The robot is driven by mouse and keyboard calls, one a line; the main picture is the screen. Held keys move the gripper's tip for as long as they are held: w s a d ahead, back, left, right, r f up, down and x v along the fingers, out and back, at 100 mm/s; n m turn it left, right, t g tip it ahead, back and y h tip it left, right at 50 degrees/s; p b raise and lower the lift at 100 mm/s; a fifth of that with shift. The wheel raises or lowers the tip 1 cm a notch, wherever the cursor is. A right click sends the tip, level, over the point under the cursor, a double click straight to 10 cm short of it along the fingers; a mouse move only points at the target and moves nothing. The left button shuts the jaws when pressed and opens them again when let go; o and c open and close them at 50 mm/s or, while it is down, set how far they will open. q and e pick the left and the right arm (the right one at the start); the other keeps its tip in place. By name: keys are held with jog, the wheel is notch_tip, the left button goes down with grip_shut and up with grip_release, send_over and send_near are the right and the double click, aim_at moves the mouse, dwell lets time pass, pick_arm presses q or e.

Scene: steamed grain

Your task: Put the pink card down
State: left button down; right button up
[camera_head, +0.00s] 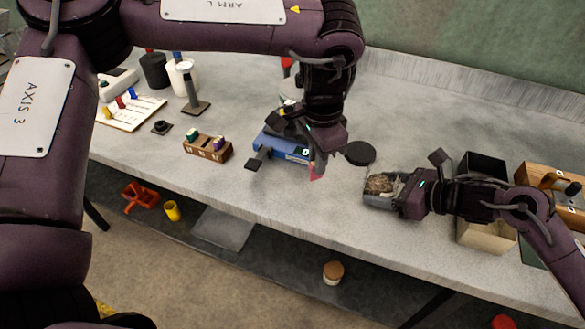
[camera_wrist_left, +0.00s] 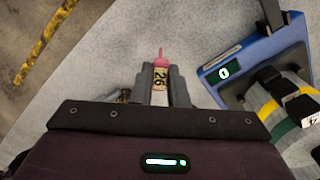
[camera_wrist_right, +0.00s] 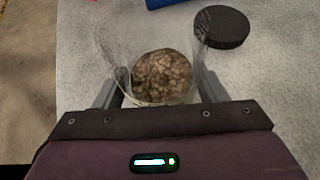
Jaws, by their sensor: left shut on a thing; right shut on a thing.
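My left gripper (camera_head: 318,158) is shut on the pink card (camera_head: 316,172), which sticks out below the fingers, above the table near its front edge. In the left wrist view the pink card (camera_wrist_left: 160,62) has a narrow pink tip and a pale label reading 26. My right gripper (camera_head: 396,193) is shut on a clear container (camera_head: 380,192) of brown grain. In the right wrist view the grain (camera_wrist_right: 161,76) shows as a round mass inside the clear walls.
A blue device (camera_head: 284,148) with a small display is beside my left gripper. A black disc (camera_head: 359,152) lies between the grippers. A brown block holder (camera_head: 207,148) stands further left. Dark and tan boxes (camera_head: 484,235) are at the right. Table between the grippers is mostly clear.

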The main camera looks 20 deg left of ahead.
pick_arm(q)
jog(key=w+d+r+m, duration=0.5)
jog(key=d+r+m, duration=0.8)
jog(key=m, duration=0.5)
notch_tip(320, 180, down, 11)
jog(key=shift+w+d, duration=0.1)
jog(key=c, duration=1.3)
grip_release()
jog(key=shift+c, duration=0.2)
